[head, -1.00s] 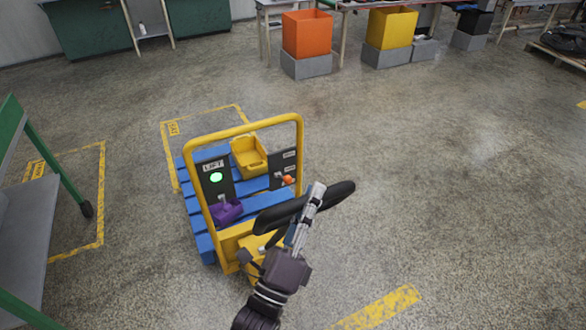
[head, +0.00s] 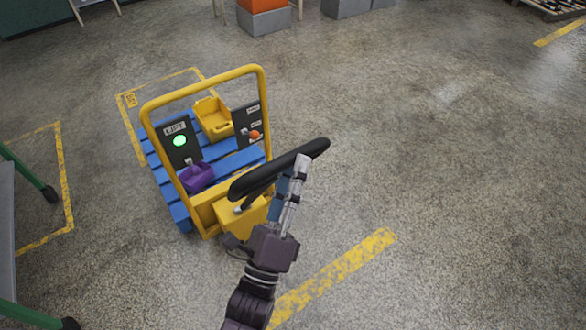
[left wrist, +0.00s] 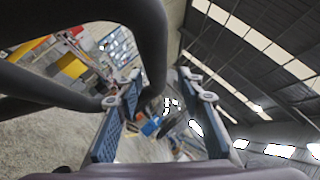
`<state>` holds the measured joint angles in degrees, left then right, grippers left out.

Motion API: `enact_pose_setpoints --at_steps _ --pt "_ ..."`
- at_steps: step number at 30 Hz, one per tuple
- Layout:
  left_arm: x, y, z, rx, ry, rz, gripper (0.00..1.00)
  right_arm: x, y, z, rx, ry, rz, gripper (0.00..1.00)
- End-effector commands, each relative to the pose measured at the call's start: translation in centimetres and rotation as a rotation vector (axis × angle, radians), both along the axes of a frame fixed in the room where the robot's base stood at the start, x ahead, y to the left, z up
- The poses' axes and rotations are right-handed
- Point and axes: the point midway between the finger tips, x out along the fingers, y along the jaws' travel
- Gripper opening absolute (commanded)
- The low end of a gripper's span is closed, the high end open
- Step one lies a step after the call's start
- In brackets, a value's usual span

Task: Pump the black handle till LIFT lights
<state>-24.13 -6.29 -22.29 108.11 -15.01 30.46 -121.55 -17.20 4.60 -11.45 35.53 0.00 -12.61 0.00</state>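The black handle (head: 252,181) is a loop on a yellow-framed lift truck (head: 262,90) in the head view. The LIFT panel (head: 181,155) on the truck shows a lit green lamp (head: 180,141). My left gripper (head: 292,178) is at the right part of the handle loop, one finger showing in front of it. In the left wrist view the handle (left wrist: 150,25) curves close beside and behind the left finger, and the two fingers (left wrist: 165,108) stand apart. Whether they touch the handle I cannot tell. My right gripper is not in view.
Blue slats (head: 172,190) lie behind the truck's frame. A yellow bin (head: 213,118), a purple piece (head: 196,177) and a second dark panel with an orange knob (head: 254,134) are there too. A green-legged table (head: 30,175) stands at the left. The floor at right is clear.

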Motion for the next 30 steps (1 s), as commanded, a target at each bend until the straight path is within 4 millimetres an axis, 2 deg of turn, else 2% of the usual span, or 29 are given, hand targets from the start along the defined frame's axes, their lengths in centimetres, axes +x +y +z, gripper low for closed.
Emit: enact_pose_setpoints --at_steps 11,14,24,30 --pt "-0.5 0.3 -0.4 0.001 0.001 0.001 0.37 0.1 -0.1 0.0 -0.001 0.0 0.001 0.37" --pt "-1.8 0.7 -1.1 0.003 0.003 0.001 0.37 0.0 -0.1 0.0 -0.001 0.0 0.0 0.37" --pt "-7.7 2.7 -4.4 0.002 0.003 0.0 0.37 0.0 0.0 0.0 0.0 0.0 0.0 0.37" --pt "-9.6 3.4 -5.5 0.001 0.001 0.0 0.37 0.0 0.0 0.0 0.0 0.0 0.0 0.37"
